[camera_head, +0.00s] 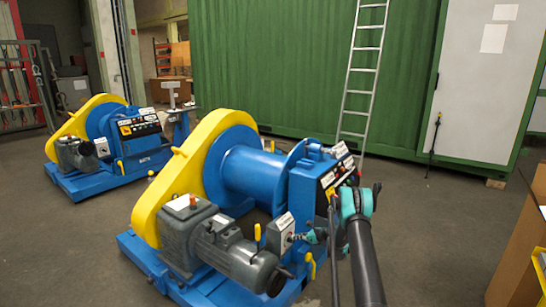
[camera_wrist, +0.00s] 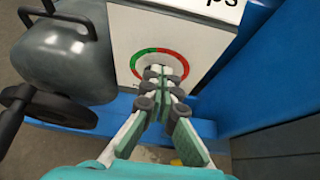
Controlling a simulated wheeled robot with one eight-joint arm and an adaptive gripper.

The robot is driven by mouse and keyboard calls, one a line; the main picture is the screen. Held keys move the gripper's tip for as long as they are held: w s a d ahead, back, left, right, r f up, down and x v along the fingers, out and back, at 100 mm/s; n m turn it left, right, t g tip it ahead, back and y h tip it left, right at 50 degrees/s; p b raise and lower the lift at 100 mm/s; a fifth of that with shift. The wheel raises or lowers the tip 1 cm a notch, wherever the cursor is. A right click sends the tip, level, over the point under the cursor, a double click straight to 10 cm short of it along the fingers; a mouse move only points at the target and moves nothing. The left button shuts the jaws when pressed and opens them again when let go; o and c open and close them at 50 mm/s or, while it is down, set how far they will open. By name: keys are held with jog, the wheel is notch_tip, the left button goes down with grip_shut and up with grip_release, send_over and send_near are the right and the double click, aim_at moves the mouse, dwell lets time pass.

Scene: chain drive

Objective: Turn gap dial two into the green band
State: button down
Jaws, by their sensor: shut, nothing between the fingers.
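In the wrist view a gap dial (camera_wrist: 137,63) sits on the face of a pale box (camera_wrist: 120,25); it shows a ring with a green arc on the left and a red arc on the right. My gripper (camera_wrist: 159,78) is shut in front of the dial. Its fingertips cover the dial's middle and lower part, so the pointer and any knob are hidden. I cannot tell whether the tips touch it. In the head view the small pale box (camera_head: 279,234) stands on the near blue winch, with my gripper (camera_head: 297,238) at its right side.
A grey motor (camera_head: 235,255) lies left of the box in the head view; a dark handwheel (camera_wrist: 45,108) is at left in the wrist view. The blue drum (camera_head: 250,175) and yellow guard (camera_head: 165,180) stand behind. A second winch (camera_head: 105,145) is farther left.

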jog(key=shift+r, duration=0.2)
jog(key=shift+s+d+r, duration=0.1)
jog(key=shift+s+d, duration=0.8)
jog(key=shift+d, duration=0.3)
jog(key=shift+s+d+r, duration=0.1)
jog(key=shift+s+d, duration=0.75)
jog(key=shift+d, duration=0.35)
jog(key=shift+w+a+r, duration=0.1)
jog(key=shift+w+a, duration=0.9)
jog(key=shift+a, duration=0.15)
jog(key=shift+w+a+r, duration=0.1)
jog(key=shift+w+a, duration=0.85)
jog(key=shift+a, duration=0.2)
jog(key=shift+f, duration=0.6)
jog(key=shift+s+a, duration=0.1)
jog(key=shift+s, duration=0.05)
jog(key=shift+r, duration=0.2)
